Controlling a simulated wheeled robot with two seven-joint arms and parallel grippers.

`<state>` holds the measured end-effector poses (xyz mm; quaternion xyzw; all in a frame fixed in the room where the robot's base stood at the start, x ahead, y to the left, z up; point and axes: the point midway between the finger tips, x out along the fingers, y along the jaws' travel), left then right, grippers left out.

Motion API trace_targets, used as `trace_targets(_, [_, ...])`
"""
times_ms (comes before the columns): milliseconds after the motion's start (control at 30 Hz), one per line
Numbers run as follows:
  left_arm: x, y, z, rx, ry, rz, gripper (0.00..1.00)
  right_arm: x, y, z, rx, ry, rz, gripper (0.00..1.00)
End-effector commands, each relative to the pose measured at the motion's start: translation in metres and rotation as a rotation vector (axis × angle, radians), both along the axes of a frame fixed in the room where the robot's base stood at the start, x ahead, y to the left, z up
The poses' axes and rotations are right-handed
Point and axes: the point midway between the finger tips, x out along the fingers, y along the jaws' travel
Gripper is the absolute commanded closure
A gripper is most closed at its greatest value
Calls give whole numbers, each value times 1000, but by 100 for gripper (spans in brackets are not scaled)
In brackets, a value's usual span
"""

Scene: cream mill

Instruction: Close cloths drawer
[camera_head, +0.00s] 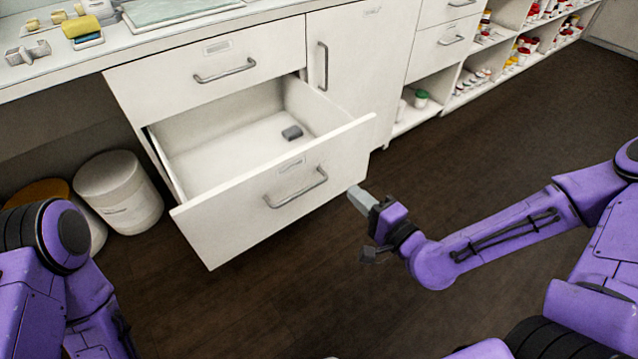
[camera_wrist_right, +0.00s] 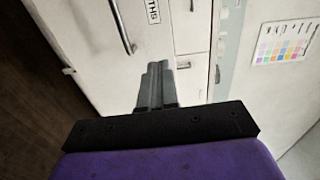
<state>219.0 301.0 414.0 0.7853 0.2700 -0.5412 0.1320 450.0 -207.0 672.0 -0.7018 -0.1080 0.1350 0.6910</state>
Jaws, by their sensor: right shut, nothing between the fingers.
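The cloths drawer (camera_head: 235,205) is the lower white drawer in the head view, pulled well out of its cabinet. Its bar handle (camera_head: 296,190) is on the front, and a small dark grey object (camera_head: 292,132) lies inside on the drawer floor. In the right wrist view the drawer front (camera_wrist_right: 85,45) shows with its handle (camera_wrist_right: 122,28) and a label ending in "THS". My right gripper (camera_head: 358,197) is shut and empty, by the right end of the drawer front; whether it touches is unclear. Its shut fingers also show in the right wrist view (camera_wrist_right: 156,80). My left gripper is out of view.
The upper drawer (camera_head: 225,72) is shut above the open one. White bins (camera_head: 120,192) stand left of it. Open shelves (camera_head: 480,75) with jars are at the right. The counter (camera_head: 150,45) holds sponges and small items. The dark floor (camera_head: 270,290) before the drawer is clear.

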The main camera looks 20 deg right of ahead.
Motion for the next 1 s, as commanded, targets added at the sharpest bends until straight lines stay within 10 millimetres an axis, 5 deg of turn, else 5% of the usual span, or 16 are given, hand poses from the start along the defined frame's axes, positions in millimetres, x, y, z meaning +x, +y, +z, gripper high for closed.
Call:
trace_targets(167, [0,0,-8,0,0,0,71,13,4,6,24,-39,4,100])
trace_targets(700, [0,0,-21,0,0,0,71,115,42,6,22,-35,4,100])
trace_targets(1000, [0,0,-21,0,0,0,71,133,48,7,24,-34,3,100])
